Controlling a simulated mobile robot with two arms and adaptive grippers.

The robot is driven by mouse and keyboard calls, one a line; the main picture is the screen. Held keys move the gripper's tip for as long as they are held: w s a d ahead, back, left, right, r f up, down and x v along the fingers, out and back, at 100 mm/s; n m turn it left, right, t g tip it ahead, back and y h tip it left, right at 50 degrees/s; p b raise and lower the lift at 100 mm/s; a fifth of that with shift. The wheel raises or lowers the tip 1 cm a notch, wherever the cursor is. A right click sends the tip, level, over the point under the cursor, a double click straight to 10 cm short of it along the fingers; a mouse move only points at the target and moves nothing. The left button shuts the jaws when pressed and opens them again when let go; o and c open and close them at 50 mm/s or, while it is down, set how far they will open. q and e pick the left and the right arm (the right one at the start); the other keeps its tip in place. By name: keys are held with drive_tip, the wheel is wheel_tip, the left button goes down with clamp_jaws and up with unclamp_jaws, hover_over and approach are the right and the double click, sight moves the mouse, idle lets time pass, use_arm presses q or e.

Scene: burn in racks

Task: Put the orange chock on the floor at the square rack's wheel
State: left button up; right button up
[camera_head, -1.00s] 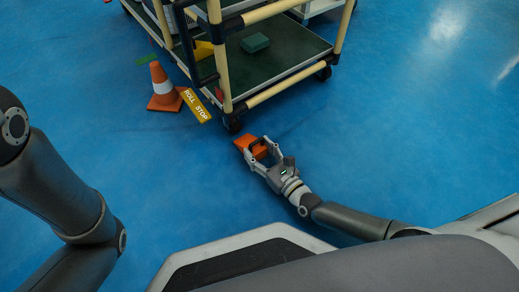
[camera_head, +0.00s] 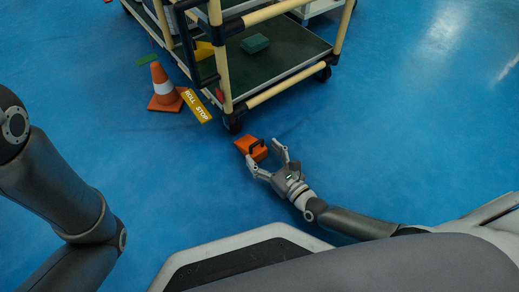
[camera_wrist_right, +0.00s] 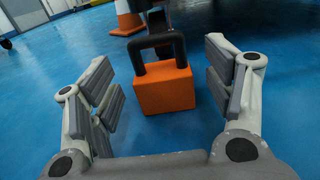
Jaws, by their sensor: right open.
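The orange chock (camera_head: 246,147) with its black handle rests on the blue floor, just in front of the near wheel (camera_head: 232,124) of the rack (camera_head: 290,52). I cannot tell whether it touches the wheel. My right gripper (camera_head: 263,157) is open, with its fingers spread just short of the chock. In the right wrist view the chock (camera_wrist_right: 165,90) stands beyond and between the open fingers (camera_wrist_right: 163,98), clear of both. Of my left arm only links show at the left; its gripper is out of view.
An orange and white cone (camera_head: 162,88) stands left of the rack, beside a yellow "ROLL STOP" sign (camera_head: 196,105). A green box (camera_head: 255,43) lies on the rack's lower shelf. The floor to the right of the rack is clear.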

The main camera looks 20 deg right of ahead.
drive_tip(key=p+v, duration=0.1)
drive_tip(key=v, duration=0.3)
drive_tip(key=p+v, duration=0.2)
drive_tip(key=v, duration=0.2)
drive_tip(key=shift+s+d+r, duration=0.15)
drive_tip(key=shift+s+r, duration=0.1)
drive_tip(key=shift+s, duration=0.1)
drive_tip(key=shift+s+d+f, duration=0.1)
drive_tip(key=shift+s+d, duration=0.05)
drive_tip(key=shift+s, duration=0.4)
